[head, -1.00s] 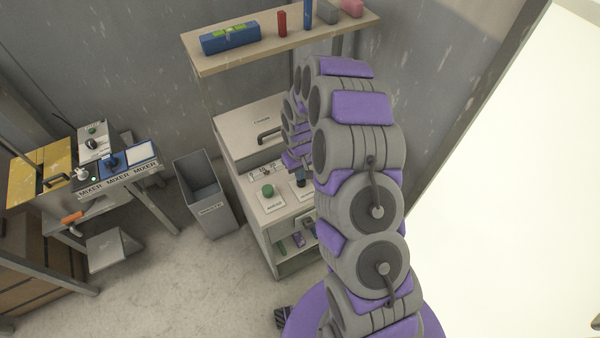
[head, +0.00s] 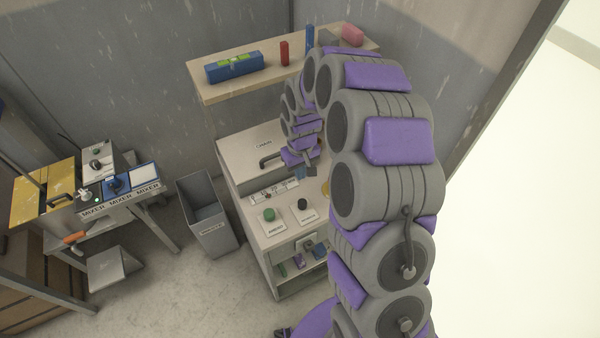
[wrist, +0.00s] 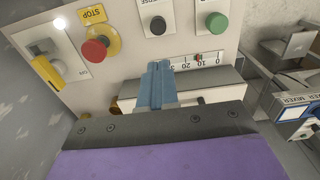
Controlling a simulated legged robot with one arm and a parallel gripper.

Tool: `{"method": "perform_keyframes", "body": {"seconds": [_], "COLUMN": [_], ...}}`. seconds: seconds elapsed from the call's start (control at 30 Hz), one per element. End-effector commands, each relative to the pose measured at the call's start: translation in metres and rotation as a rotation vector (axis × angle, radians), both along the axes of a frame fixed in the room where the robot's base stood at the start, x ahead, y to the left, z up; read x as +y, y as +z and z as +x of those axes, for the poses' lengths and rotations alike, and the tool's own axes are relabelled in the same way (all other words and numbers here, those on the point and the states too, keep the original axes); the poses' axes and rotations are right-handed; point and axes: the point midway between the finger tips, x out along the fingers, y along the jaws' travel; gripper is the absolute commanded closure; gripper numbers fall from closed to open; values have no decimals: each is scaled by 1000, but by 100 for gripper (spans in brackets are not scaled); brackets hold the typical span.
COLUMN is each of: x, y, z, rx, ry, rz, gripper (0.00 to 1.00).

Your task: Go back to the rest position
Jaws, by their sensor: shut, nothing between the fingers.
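My gripper (head: 308,172) is held above the top of the pale control cabinet (head: 238,155), to the right of its lid handle in the head view. In the wrist view its blue fingers (wrist: 157,86) are together with nothing between them, over the panel near the numbered scale (wrist: 196,60). They look apart from the panel, but the exact gap cannot be told. My arm hides the right part of the cabinet in the head view.
The panel bears a green button (wrist: 216,22), a black button (wrist: 158,25), a red stop button (wrist: 95,48) and a yellow-handled switch (wrist: 47,72). A shelf (head: 215,90) hangs above. A grey bin (head: 205,215) and a mixer bench (head: 120,200) stand left. Floor between is clear.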

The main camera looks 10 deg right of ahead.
Motion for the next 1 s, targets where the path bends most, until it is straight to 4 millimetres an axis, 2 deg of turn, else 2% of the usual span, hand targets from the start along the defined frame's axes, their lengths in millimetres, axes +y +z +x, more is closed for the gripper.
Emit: {"method": "perform_keyframes", "body": {"seconds": [0.3, 0.47, 0.67, 1.0], "x": [0, 1, 3, -2], "y": [1, 20, 71, 137], "z": [0, -14, -61, -161], "rx": [-1, 6, 26, 79], "ry": [0, -6, -28, -85], "rz": [0, 2, 4, -7], "gripper": [100, 100, 100, 100]}}
